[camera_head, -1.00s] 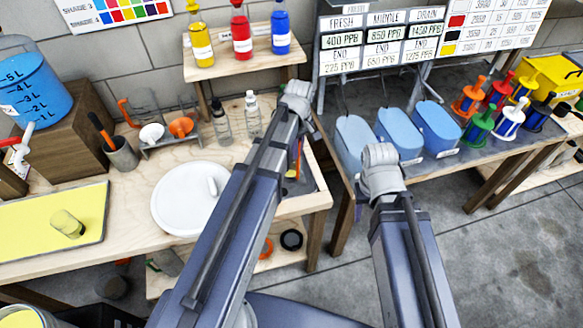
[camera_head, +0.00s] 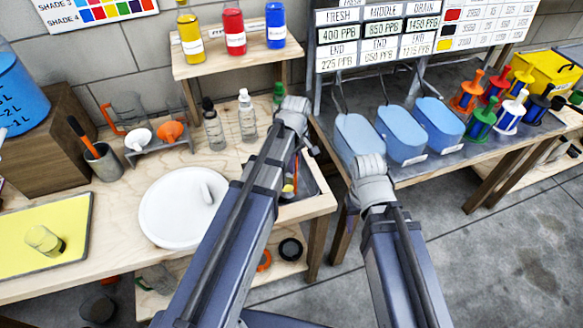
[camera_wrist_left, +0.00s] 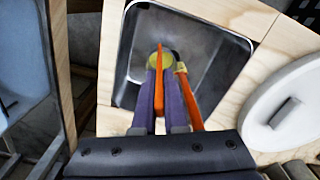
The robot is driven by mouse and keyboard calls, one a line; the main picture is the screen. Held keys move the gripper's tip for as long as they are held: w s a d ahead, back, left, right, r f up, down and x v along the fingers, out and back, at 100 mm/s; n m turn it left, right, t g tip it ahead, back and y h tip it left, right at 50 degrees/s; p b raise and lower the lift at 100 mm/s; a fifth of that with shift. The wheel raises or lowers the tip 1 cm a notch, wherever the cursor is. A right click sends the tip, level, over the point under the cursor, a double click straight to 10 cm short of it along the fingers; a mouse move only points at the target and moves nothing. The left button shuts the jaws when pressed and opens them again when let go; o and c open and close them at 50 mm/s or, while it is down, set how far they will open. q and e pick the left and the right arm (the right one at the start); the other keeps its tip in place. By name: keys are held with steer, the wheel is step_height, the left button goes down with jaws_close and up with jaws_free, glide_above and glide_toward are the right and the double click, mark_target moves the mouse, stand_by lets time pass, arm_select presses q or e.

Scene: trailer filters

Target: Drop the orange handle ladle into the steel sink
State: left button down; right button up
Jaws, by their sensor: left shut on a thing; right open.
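The steel sink (camera_wrist_left: 205,40) is set into the wooden bench. In the head view, part of the sink (camera_head: 308,184) shows beside my left arm. My left gripper (camera_wrist_left: 162,82) points down over the basin, its purple fingers shut on the upright orange handle (camera_wrist_left: 161,75) of the ladle. A yellow-green round shape shows behind this handle; I cannot tell whether it is the bowl. A second orange handle with a yellow collar (camera_wrist_left: 190,100) slants beside the right-hand finger. My right gripper (camera_head: 352,215) is mostly hidden behind its wrist, right of the bench end.
A white round lid (camera_head: 175,218) lies left of the sink. Bottles (camera_head: 247,118) stand behind it. Blue bins (camera_head: 405,133) and coloured spools stand on the right table, across a gap.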

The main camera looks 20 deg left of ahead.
arm_select(q)
steer(key=shift+d+f+b, duration=0.25)
steer(key=shift+f+b, duration=0.25)
steer(key=shift+b, duration=0.15)
steer(key=c, duration=1)
jaws_free()
steer(key=shift+o, duration=0.2)
arm_select(e)
steer(key=shift+d+f, duration=0.25)
steer(key=shift+f, duration=0.3)
arm_select(q)
steer(key=shift+r, duration=0.1)
arm_select(e)
steer(key=shift+r, duration=0.1)
